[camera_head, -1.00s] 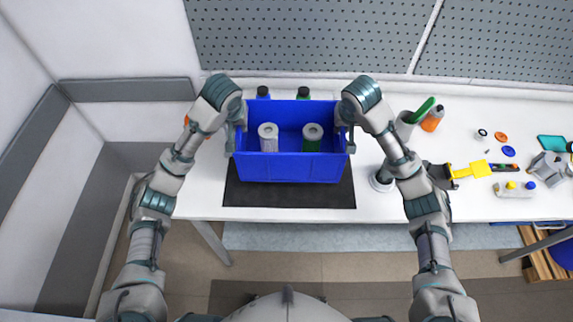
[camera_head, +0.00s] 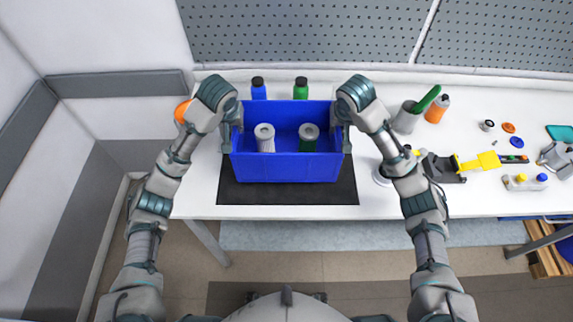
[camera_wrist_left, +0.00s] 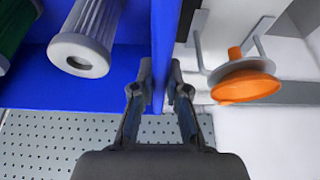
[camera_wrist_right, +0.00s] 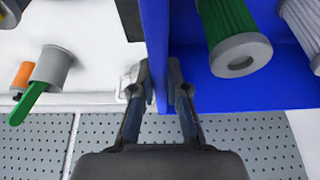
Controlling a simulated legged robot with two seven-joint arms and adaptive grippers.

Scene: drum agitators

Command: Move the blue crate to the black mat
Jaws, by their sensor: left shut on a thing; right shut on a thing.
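The blue crate (camera_head: 288,170) is upright over the black mat (camera_head: 288,197) in the head view; a strip of mat shows in front. I cannot tell whether its bottom touches the mat. The crate holds a grey-capped white filter (camera_head: 265,138) and a grey-capped green filter (camera_head: 308,138). My left gripper (camera_head: 234,128) is shut on the crate's left wall, with one finger each side in the left wrist view (camera_wrist_left: 160,82). My right gripper (camera_head: 345,128) is shut on the right wall, likewise in the right wrist view (camera_wrist_right: 160,82).
A blue bottle (camera_head: 258,90) and a green bottle (camera_head: 301,90) stand behind the crate. An orange funnel (camera_wrist_left: 246,82) is left of it.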

